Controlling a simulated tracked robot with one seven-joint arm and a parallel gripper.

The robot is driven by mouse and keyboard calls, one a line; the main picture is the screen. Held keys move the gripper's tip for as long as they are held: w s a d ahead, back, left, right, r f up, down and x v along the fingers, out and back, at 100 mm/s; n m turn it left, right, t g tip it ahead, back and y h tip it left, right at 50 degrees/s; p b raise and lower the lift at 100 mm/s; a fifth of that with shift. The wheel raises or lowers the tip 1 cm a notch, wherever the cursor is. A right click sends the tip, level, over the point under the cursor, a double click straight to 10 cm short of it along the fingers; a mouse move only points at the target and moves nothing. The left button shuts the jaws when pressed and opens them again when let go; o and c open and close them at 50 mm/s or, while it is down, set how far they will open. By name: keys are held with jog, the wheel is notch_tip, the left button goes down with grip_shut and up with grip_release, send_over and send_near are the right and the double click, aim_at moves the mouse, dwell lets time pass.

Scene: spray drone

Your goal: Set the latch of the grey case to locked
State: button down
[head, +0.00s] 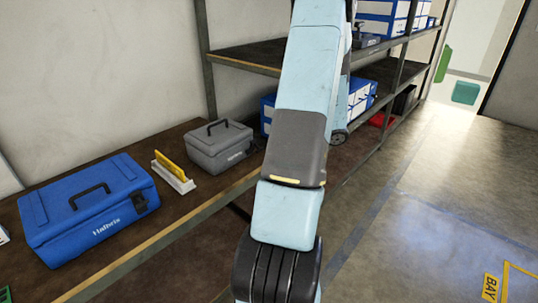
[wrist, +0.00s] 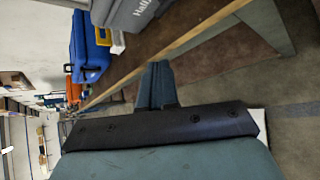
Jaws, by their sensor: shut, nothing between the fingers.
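The grey case (head: 218,146) stands closed on the brown bench, with a dark handle on its lid. Its front carries a pale label. My arm passes just to its right in the head view, and the case's latch is too small or hidden to read its setting. In the wrist view part of the grey case (wrist: 128,12) shows at the top edge, with part of its label. My gripper (wrist: 157,68) is shut and empty, apart from the case. The gripper does not show in the head view.
A blue case (head: 85,230) with a dark latch sits left on the bench. A white holder with a yellow piece (head: 174,171) stands between the cases. Shelving with blue-and-white boxes (head: 383,18) is behind my arm. The floor (head: 420,200) at right is clear.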

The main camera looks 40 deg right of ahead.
jog(key=s+d+f+m+t+h, duration=0.1)
jog(key=s+f+m+t+h, duration=0.5)
jog(key=m+t, duration=0.6)
jog(key=w+r+m, duration=0.1)
jog(key=w+r, duration=0.1)
jog(key=w, duration=1)
jog(key=shift+w+a+g+y, duration=0.15)
jog(key=shift+a+g+y, duration=0.15)
jog(key=shift+a+y, duration=0.15)
